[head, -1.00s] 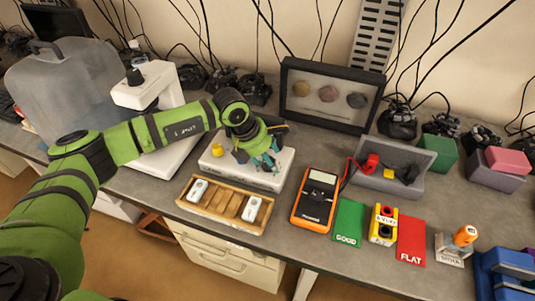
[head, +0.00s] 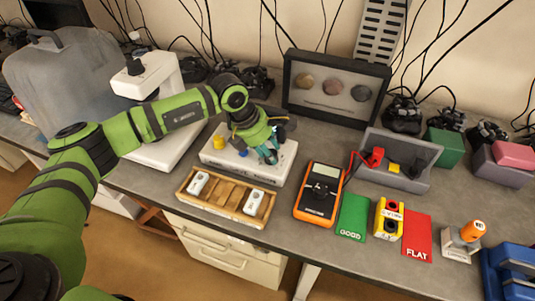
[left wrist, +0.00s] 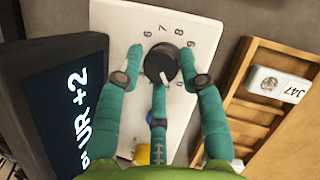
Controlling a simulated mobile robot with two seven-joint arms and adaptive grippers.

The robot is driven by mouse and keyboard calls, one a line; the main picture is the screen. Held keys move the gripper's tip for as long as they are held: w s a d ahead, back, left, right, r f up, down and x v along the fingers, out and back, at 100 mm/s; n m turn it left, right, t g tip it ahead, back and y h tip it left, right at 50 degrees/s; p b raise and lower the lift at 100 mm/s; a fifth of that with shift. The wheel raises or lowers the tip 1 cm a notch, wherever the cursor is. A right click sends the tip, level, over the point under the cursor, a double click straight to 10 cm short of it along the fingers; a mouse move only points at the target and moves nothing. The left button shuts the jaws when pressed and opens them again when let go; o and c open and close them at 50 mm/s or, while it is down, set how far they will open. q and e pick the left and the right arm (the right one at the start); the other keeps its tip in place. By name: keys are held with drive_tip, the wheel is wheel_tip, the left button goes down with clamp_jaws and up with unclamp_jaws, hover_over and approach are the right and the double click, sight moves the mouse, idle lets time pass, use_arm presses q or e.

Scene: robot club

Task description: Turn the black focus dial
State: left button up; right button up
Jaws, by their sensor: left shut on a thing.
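The black focus dial (left wrist: 161,62) sits on a white panel (left wrist: 118,20) with printed numbers around it. In the left wrist view its white pointer mark faces down the picture. My left gripper (left wrist: 161,68) has green-blue fingers on both sides of the dial and a third finger below it; it is shut on the dial. In the head view my left gripper (head: 268,152) is over the white box (head: 215,160), and its fingers hide the dial. A yellow knob (head: 219,142) stands on the same box. My right gripper is not in view.
A dark display (left wrist: 65,110) stands close beside the fingers in the left wrist view. A wooden tray (head: 225,205) lies in front of the box, with an orange multimeter (head: 308,208) to the right. A microscope-like white stand (head: 158,78) is at the left.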

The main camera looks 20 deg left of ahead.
use_arm(q)
drive_tip(key=m+b, duration=0.1)
drive_tip(key=b, duration=0.1)
drive_tip(key=m+g+b, duration=0.1)
drive_tip(key=m+b, duration=0.1)
drive_tip(key=m+g+h+b, duration=0.1)
drive_tip(key=m+b, duration=0.1)
drive_tip(key=b, duration=0.1)
drive_tip(key=shift+w+d+f, duration=0.2)
drive_tip(key=shift+d, duration=0.05)
drive_tip(key=m+g+b, duration=0.1)
drive_tip(key=m+b, duration=0.1)
drive_tip(key=m, duration=0.2)
drive_tip(key=shift+r+b, duration=0.1)
drive_tip(key=shift+b, duration=0.2)
drive_tip(key=shift+m+g+b, duration=0.3)
drive_tip(key=shift+m+g, duration=0.1)
drive_tip(key=shift+m, duration=0.2)
drive_tip(key=o, duration=1.1)
drive_tip(key=shift+c, duration=0.2)
drive_tip(key=shift+s+d+r, duration=0.1)
drive_tip(key=shift+d, duration=0.05)
